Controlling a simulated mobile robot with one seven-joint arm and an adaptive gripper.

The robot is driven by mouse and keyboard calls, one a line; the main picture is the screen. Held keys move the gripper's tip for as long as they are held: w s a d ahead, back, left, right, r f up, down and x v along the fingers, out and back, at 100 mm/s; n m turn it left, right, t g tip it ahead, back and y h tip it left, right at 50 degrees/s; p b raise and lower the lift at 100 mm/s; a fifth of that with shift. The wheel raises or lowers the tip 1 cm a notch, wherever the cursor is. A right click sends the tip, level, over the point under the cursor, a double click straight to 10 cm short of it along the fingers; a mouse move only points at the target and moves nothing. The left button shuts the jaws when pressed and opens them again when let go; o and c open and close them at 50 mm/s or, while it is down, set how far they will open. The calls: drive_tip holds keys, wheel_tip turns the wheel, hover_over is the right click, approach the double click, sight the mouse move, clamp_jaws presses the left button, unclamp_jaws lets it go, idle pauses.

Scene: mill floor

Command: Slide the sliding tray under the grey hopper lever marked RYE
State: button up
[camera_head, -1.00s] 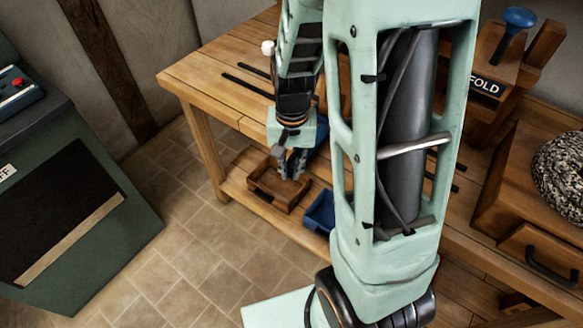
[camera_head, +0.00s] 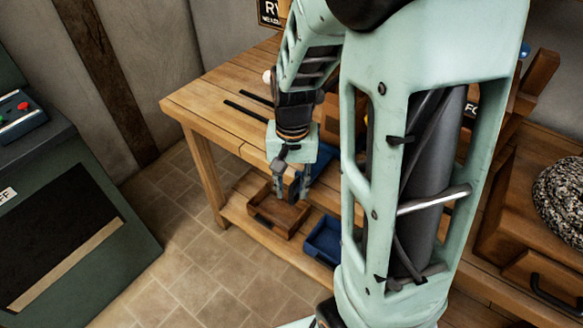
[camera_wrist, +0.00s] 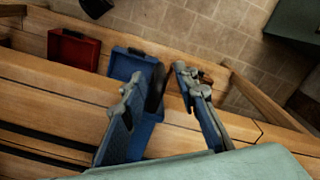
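My gripper (camera_head: 291,192) points down beside the bench's front edge in the head view, over the lower-shelf trays. A sign (camera_head: 268,12) reading "RY", cut off by the top edge, stands behind the bench. A white knob (camera_head: 267,76) shows beside my arm; I cannot tell whether it belongs to the RYE lever. My arm hides most of the bench top, and I cannot make out the grey hopper or identify the sliding tray.
On the lower shelf are a brown tray (camera_head: 264,225), a blue tray (camera_head: 316,251) and a red tray (camera_wrist: 75,50). The bench top (camera_head: 205,98) has dark slots. A green cabinet (camera_head: 75,185) stands left; tiled floor (camera_head: 185,225) lies clear between.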

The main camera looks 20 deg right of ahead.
wheel_tip(320, 180, up, 9)
drive_tip(key=shift+f, duration=0.2)
